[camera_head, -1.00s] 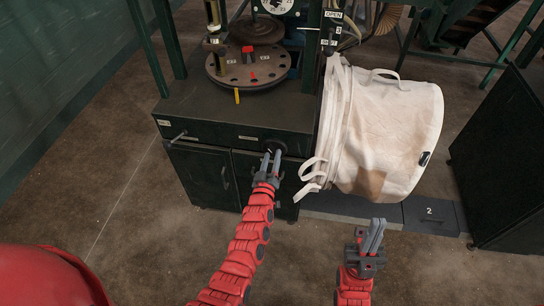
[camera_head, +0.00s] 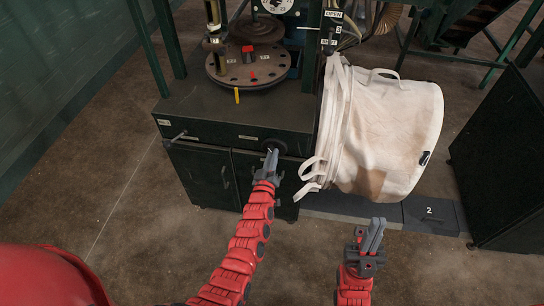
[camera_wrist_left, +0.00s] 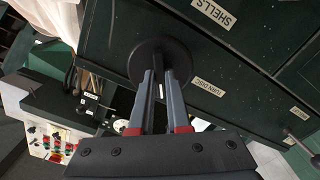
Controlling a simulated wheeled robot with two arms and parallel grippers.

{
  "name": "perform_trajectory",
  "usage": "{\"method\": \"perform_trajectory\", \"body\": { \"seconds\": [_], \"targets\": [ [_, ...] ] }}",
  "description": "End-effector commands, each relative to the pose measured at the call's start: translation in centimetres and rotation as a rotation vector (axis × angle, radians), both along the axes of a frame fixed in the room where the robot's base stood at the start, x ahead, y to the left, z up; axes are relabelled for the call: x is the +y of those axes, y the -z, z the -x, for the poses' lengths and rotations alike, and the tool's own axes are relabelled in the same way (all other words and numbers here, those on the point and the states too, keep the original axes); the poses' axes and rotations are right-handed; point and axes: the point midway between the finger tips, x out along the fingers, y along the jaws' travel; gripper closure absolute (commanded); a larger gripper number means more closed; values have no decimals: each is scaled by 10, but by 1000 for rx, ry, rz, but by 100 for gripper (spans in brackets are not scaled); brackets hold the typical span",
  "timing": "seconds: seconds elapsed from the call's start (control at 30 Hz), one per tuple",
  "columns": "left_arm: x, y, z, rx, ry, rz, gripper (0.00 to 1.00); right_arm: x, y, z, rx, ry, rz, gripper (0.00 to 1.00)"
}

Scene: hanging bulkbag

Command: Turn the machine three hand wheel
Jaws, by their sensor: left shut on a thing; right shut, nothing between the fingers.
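The black round hand wheel (camera_head: 278,143) is on the front of the dark green machine cabinet (camera_head: 200,112). In the left wrist view, the wheel (camera_wrist_left: 160,58) is beside a "TURN DISC" label (camera_wrist_left: 206,89). My left gripper (camera_head: 271,156) is at the wheel, its fingers shut on a slim part in front of the disc, which looks like its handle. The fingers hide much of that part. My right gripper (camera_head: 373,232) is shut and empty, away from the machine at the lower right.
A round turntable (camera_head: 250,75) with small parts sits on the cabinet top. A large white bulk bag (camera_head: 390,125) hangs at its right, close to the wheel. A thin lever (camera_head: 178,136) sticks out at the front left. The floor ahead is clear.

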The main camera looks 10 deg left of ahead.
Motion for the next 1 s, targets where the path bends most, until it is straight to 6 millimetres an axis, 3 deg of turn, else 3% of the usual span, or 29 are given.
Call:
{"method": "perform_trajectory", "body": {
  "seconds": [1.0],
  "targets": [
    [0,-2,0,-38,-2,-547,100,0,-19,0,0,0,0,100]
  ]
}}
